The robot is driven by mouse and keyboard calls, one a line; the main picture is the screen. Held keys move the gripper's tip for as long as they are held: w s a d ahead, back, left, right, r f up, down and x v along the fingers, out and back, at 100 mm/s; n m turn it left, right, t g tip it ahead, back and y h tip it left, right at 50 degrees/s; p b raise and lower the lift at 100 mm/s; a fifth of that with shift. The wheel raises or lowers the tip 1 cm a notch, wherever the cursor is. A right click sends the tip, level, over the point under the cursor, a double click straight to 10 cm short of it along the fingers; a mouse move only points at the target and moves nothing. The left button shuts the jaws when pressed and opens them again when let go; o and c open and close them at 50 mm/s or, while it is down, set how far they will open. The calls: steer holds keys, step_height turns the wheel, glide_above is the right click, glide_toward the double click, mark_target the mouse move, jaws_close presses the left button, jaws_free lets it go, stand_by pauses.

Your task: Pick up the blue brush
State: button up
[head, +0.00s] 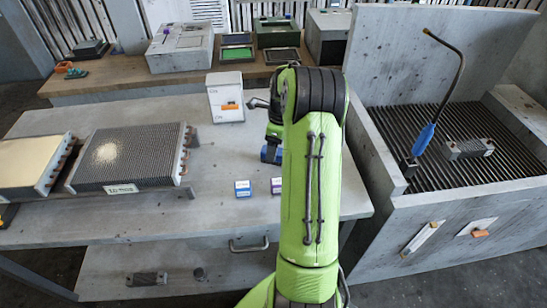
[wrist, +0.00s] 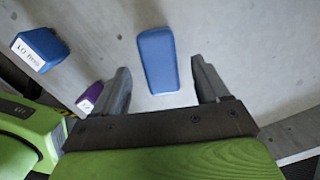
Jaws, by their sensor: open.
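A blue oblong block with rounded edges, which looks like the back of the blue brush (wrist: 157,58), lies on the grey table in the wrist view. No bristles show. My gripper (wrist: 160,68) is open and empty, with one finger on each side of the block's near part and a gap on both sides. I cannot tell how high the fingers are above the table. In the head view a bit of the brush (head: 271,154) shows at the left edge of my green arm, which hides the rest and most of my gripper.
A small blue labelled box (wrist: 40,48) and a purple box (wrist: 90,97) lie to the left of the brush. A white carton (head: 225,97) stands behind. Finned blocks (head: 132,155) fill the table's left. A grated basin (head: 470,143) with a blue-handled hose (head: 424,138) is at right.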

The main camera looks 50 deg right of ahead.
steer(key=f, duration=0.3)
steer(key=shift+w+a, duration=0.1)
steer(key=shift+w, duration=0.15)
steer(key=shift+c, duration=0.4)
steer(key=c, duration=1.1)
step_height(320, 180, up, 10)
steer(key=shift+r+p, duration=0.1)
steer(key=shift+p, duration=0.8)
steer(key=o, duration=0.7)
steer(key=shift+c, duration=0.2)
steer(key=c, duration=0.4)
